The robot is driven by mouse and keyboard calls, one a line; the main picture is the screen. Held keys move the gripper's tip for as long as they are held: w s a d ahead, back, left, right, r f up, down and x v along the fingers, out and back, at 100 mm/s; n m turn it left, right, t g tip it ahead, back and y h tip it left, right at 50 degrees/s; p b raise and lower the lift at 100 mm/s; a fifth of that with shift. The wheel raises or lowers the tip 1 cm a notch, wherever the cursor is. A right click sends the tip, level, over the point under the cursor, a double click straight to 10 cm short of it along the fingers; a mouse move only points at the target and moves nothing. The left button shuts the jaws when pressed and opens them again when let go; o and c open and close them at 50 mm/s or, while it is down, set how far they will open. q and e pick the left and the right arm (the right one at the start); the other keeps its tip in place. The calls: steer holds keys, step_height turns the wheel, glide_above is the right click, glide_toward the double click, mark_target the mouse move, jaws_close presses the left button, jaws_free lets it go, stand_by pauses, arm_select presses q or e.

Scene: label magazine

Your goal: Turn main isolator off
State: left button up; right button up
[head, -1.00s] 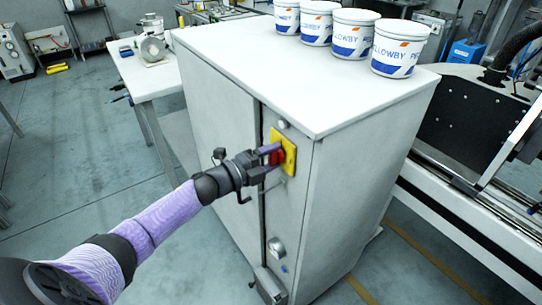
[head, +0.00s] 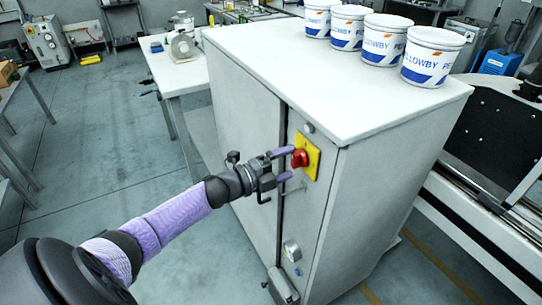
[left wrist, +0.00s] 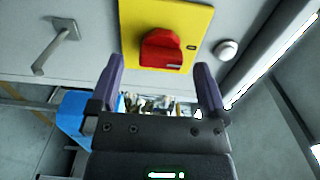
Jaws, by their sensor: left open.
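The main isolator is a red rotary knob (head: 299,158) on a yellow plate (head: 312,150), high on the narrow front panel of a grey cabinet (head: 366,190). In the left wrist view the red knob (left wrist: 160,48) sits on its yellow plate (left wrist: 190,18), just beyond and between the fingertips. My left gripper (head: 284,164) is open, with its purple fingers pointing at the knob. In the left wrist view my left gripper (left wrist: 160,75) shows a finger on either side and nothing between them. My right gripper is not in view.
A handle (left wrist: 55,45) and a small round white fitting (left wrist: 226,49) are on the panel near the isolator. Several white and blue tubs (head: 432,57) stand on the cabinet top. A white table (head: 170,70) stands behind left; a machine rail (head: 470,225) is at right.

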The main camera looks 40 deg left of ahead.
arm_select(q)
steer(key=p+v, duration=0.1)
steer(key=v, duration=0.6)
steer(key=shift+s, duration=0.15)
steer(key=shift+a, duration=0.1)
